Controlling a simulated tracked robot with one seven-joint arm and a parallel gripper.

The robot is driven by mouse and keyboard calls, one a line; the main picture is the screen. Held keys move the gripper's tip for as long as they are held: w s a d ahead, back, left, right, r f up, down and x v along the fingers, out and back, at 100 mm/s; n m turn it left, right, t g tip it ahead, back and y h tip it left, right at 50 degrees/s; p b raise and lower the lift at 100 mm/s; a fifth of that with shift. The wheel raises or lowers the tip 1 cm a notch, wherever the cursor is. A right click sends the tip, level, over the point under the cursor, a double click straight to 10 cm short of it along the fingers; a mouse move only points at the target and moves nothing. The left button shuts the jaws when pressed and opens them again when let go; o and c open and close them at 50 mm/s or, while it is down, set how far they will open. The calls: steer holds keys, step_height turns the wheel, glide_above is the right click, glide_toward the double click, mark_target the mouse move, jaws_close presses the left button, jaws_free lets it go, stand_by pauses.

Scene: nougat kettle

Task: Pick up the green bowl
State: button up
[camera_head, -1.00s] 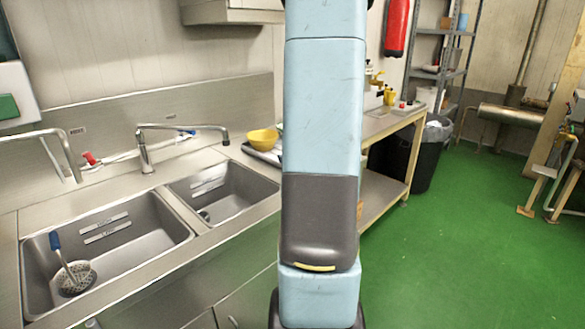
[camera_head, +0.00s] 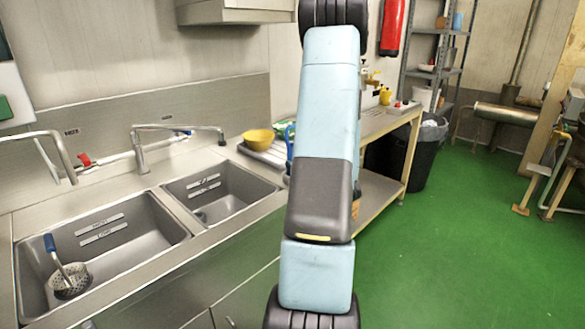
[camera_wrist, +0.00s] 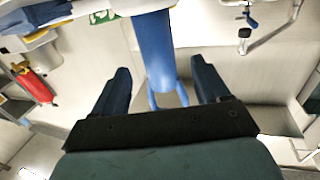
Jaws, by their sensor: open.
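I cannot make out a green bowl in either view. A yellow bowl (camera_head: 258,139) stands on the worktop right of the small sink. My gripper (camera_wrist: 160,67) shows in the wrist view with two dark blue fingers apart. A bright blue long piece (camera_wrist: 153,45) with a forked end shows between and beyond the fingers; I cannot tell whether it is near them. In the head view my arm hides the gripper.
A large sink (camera_head: 105,250) holds a blue-handled strainer (camera_head: 68,278). A tap (camera_head: 140,150) rises behind the sinks. A rack (camera_head: 270,156) lies beside the yellow bowl. A wooden-framed table (camera_head: 385,125) and a black bin (camera_head: 428,150) stand right. Green floor (camera_head: 460,240) is clear.

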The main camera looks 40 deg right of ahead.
steer(key=shift+w+d+r, duration=0.1)
steer(key=shift+w+d, duration=0.15)
steer(key=shift+w, duration=0.95)
steer(key=shift+w+d+r, duration=0.1)
steer(key=shift+w+d, duration=0.15)
steer(key=shift+w, duration=0.95)
steer(key=shift+w+d+r, duration=0.1)
steer(key=shift+w+d, duration=0.15)
steer(key=shift+w, duration=0.95)
steer(key=c, duration=1.3)
steer(key=shift+o, duration=0.2)
